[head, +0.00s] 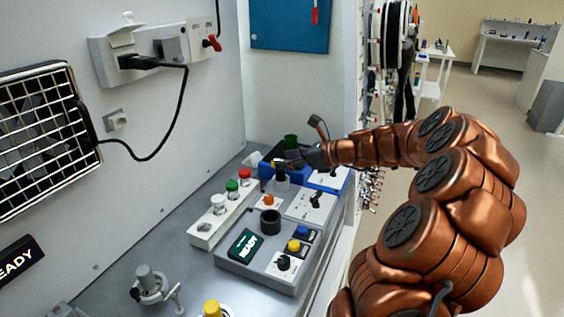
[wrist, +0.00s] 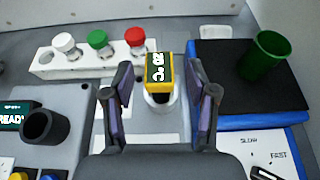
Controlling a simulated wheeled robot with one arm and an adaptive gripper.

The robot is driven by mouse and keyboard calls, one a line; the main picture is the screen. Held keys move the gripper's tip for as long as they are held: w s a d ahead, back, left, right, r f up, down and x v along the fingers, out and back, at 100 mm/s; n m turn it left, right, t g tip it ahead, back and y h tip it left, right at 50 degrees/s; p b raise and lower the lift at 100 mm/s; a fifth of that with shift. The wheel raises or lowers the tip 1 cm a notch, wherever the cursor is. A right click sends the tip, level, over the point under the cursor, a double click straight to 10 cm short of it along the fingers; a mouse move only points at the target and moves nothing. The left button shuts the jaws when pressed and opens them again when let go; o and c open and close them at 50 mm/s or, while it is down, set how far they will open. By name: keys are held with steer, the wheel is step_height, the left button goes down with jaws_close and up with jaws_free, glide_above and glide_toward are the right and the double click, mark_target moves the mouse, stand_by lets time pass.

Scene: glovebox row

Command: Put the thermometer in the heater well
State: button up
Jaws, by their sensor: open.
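The thermometer (wrist: 158,73) is a yellow block with a dark digital display, upright in a pale round holder (wrist: 160,101) in the wrist view. My gripper (wrist: 166,88) is open, with one finger on each side of the thermometer and visible gaps between.
A white rack (wrist: 95,63) with white, green and red capped vials stands behind and left. A green cup (wrist: 264,56) stands on a black-topped blue block (wrist: 235,84) to the right. A slow/fast dial panel (wrist: 263,150) is nearer. Knobs and buttons surround the dark cylinder.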

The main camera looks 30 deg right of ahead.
steer(key=v, duration=0.9)
steer(key=shift+s+b, duration=0.25)
steer(key=shift+b, duration=0.1)
steer(key=shift+d+r, duration=0.1)
steer(key=shift+r, duration=0.05)
